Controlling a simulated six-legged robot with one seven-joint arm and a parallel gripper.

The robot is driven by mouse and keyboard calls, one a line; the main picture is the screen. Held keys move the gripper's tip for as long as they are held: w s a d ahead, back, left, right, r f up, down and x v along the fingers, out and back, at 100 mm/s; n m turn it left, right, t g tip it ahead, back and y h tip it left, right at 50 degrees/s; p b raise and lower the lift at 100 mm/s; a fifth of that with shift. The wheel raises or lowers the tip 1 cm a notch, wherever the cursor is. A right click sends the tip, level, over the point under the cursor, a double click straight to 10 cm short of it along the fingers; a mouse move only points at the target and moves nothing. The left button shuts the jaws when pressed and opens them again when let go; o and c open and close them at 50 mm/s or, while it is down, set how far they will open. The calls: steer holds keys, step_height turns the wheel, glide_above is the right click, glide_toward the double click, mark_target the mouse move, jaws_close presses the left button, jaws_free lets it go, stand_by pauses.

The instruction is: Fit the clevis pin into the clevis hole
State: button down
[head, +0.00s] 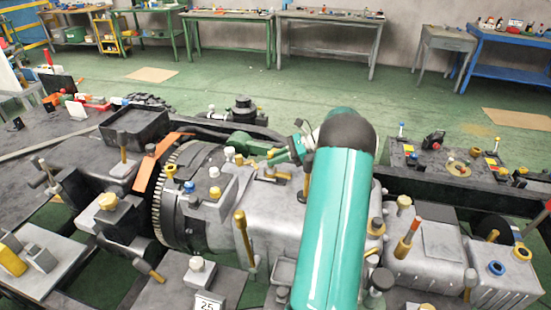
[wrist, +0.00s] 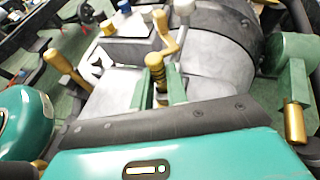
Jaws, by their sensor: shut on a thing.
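My gripper (wrist: 158,86) shows in the wrist view as two green fingers, shut on a brass-coloured pin with a ribbed head, the clevis pin (wrist: 154,62). The pin's head stands above the fingers, and its lower end is hidden between and behind them. Pale grey metal of the chassis lies behind the fingers; I cannot tell whether the pin touches it. I cannot make out the clevis hole in either view.
A brass crank-shaped handle (wrist: 166,34) stands close behind the pin. A brass lever (wrist: 65,68) is to the left, and a green block (wrist: 291,62) is to the right. A toothed ring (head: 165,190) and an upright brass handle (head: 242,232) stand on the chassis.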

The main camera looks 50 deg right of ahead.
steer(key=c, duration=1.4)
jaws_free()
steer(key=shift+r, duration=0.1)
steer(key=v, duration=1.2)
